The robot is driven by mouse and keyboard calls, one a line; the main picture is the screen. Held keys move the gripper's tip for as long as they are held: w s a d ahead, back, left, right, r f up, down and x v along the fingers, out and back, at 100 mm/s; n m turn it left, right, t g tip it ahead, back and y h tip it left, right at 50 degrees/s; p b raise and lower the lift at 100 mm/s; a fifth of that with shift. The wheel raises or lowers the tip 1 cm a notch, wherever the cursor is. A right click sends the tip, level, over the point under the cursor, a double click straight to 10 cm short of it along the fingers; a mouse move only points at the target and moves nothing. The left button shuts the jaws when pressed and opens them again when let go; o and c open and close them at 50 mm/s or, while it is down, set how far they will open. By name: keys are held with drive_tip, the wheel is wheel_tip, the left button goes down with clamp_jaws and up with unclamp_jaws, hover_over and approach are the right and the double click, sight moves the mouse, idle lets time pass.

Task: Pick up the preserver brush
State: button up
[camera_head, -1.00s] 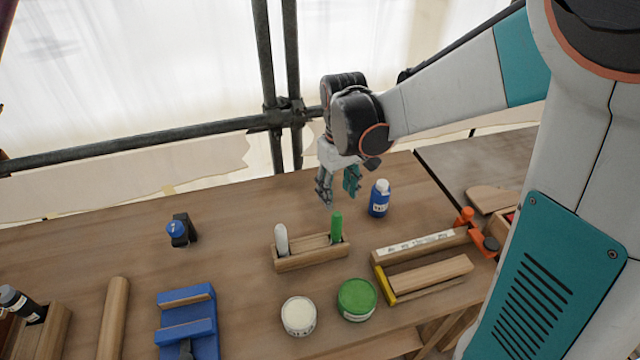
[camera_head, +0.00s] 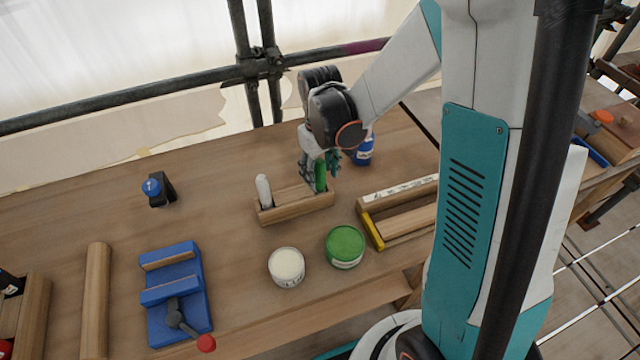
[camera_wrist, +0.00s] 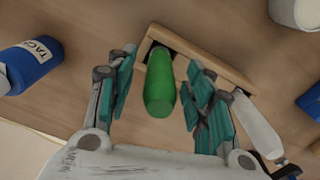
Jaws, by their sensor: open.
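A green brush handle (camera_head: 321,176) stands upright in the right end of a small wooden holder (camera_head: 290,209). I see no label on it, so I take it as the preserver brush by its match with the green tin. My gripper (camera_head: 318,167) is above the holder, its fingers down at the green handle. In the wrist view the green handle (camera_wrist: 159,85) lies between the two open fingers (camera_wrist: 163,65), with a gap on each side. The bristles are hidden in the holder (camera_wrist: 200,57).
A white handle (camera_head: 264,190) stands in the holder's left end. A white tin (camera_head: 287,265) and a green tin (camera_head: 345,246) stand in front. A blue bottle (camera_head: 363,152) is close behind my gripper. A blue clamp (camera_head: 177,291) lies to the left.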

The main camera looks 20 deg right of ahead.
wheel_tip(320, 180, down, 2)
clamp_jaws()
drive_tip(key=shift+r, duration=0.1)
wheel_tip(320, 180, up, 20)
drive_tip(key=p, duration=0.5)
drive_tip(key=shift+p, duration=0.35)
